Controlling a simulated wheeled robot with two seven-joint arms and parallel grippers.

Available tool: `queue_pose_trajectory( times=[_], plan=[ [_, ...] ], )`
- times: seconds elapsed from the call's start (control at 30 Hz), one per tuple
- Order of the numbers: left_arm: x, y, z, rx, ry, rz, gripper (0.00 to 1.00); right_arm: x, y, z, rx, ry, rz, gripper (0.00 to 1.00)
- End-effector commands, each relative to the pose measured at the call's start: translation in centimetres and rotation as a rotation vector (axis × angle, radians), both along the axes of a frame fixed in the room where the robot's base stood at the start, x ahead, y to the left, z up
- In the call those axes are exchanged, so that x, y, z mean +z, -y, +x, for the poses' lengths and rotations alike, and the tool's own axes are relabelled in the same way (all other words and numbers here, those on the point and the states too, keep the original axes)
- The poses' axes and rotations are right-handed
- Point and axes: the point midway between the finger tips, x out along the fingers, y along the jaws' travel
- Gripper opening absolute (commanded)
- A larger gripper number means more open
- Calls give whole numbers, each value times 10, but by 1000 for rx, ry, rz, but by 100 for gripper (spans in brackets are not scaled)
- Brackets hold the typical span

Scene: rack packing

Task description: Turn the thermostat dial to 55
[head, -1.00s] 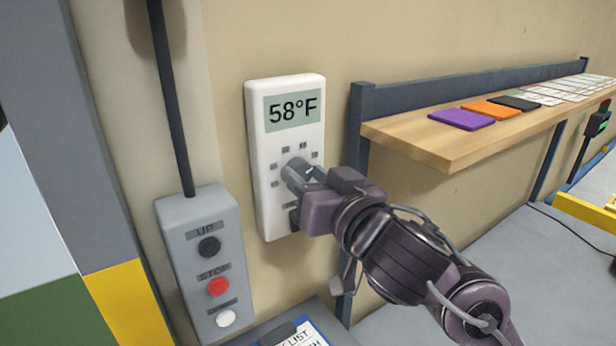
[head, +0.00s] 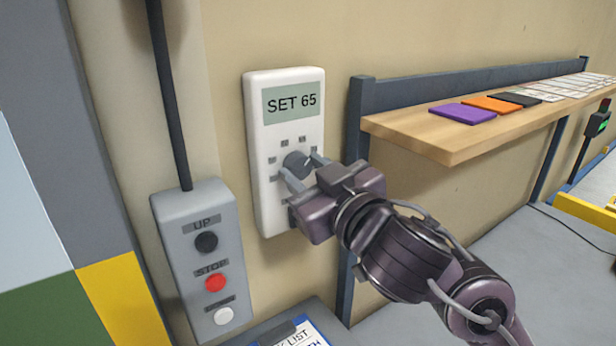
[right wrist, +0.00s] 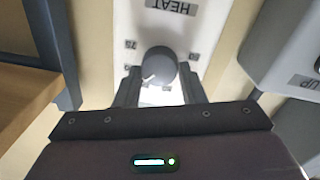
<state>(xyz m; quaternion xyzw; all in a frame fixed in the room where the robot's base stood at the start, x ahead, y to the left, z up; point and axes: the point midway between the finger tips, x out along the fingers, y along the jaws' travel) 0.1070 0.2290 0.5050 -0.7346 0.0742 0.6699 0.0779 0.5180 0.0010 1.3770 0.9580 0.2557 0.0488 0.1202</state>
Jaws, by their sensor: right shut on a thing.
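The white thermostat (head: 262,150) hangs on the beige wall, and its screen (head: 291,102) reads "SET 65". Its round grey dial (head: 297,163) sits below the screen among small grey labels. In the right wrist view the dial (right wrist: 158,66) shows a white pointer line toward its lower left, near a "HEAT" label (right wrist: 171,6). My right gripper (head: 306,170) is at the dial, with one finger on each side, shut on it. In the right wrist view the gripper (right wrist: 161,88) has its fingers beside the dial's lower part. My left gripper is not in view.
A grey control box (head: 195,250) with UP, STOP and a white button hangs left of the thermostat. A wooden shelf (head: 430,140) with purple, orange and black flat items juts out at right. A clipboard (head: 300,335) lies below.

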Motion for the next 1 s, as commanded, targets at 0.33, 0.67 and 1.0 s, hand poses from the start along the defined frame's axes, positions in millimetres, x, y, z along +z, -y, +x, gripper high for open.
queue_pose_trajectory(
  times=[0.33, 0.67, 1.0],
  plan=[
    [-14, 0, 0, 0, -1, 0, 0, -3, 0, 1, -2, 183, -277, 14],
    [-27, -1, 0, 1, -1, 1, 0, -4, 0, 1, -3, 357, -538, 14],
    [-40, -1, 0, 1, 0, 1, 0, -5, 1, 0, -3, 538, -805, 14]
  ],
)
